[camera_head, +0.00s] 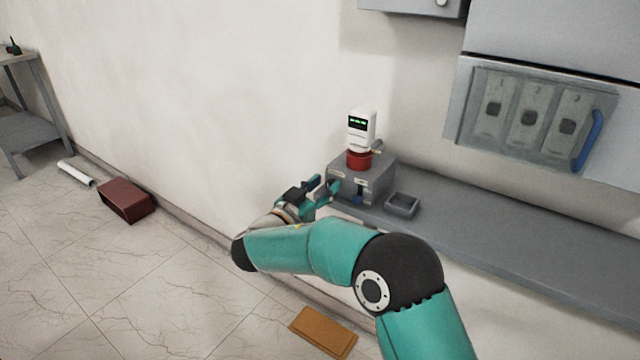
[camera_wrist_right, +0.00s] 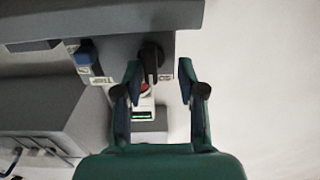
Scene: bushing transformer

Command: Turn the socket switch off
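The socket switch (camera_wrist_right: 151,62) is a black rotary knob on the front of a grey box, beside a partly hidden label starting "SOC". In the head view the grey box (camera_head: 377,178) stands on the shelf, and my gripper covers the knob's area. My right gripper (camera_head: 326,187) is in front of the box's left side. In the right wrist view my right gripper (camera_wrist_right: 159,68) is open, with the knob between its fingertips in the picture, closer to the left finger. I cannot tell whether they touch. My left gripper is not in view.
A blue switch (camera_wrist_right: 86,52) labelled "TRIP" is beside the knob. A white meter (camera_head: 361,128) on a red base (camera_head: 358,160) stands on the box. A small grey tray (camera_head: 402,205) is right of it. The shelf (camera_head: 500,245) further right is clear.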

